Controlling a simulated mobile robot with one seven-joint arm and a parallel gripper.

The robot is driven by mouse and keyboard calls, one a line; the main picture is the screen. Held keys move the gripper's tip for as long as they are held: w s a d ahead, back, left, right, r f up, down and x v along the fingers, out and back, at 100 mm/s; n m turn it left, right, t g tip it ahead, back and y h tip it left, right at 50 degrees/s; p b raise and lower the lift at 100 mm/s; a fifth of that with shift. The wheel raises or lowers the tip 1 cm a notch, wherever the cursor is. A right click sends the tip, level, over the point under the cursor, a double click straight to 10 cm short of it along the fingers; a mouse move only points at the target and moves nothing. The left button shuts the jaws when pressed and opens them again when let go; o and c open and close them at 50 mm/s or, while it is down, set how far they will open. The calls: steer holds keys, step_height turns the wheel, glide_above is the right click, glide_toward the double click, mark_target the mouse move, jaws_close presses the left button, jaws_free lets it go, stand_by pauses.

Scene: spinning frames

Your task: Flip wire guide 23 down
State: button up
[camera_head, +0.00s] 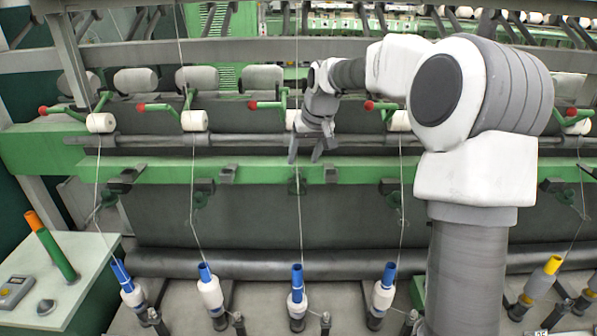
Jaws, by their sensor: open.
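My gripper (305,154) is open and empty. It points down in front of the green rail (257,170), near the middle of the frame. Small dark wire guides sit along this rail. One guide (297,186) is just below my fingers, with a thread running past it, and a gap shows between it and the fingertips. Another dark piece (331,173) is just right of my fingers. No number is readable on these guides, so I cannot tell which is 23, or whether each is up or down. My gripper partly hides the white roll behind it.
Threads run down to bobbins with blue tops, including the middle bobbin (297,304). A yellow-topped bobbin (541,282) stands at right. Red-tipped levers, such as this one (253,105), stick out above the rail. A side table (90,255) holds an orange-and-green tube (55,252).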

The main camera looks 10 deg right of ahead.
mark_target(299, 175)
steer(key=x, duration=0.7)
steer(key=shift+f, duration=0.1)
jaws_close()
stand_by(1.2)
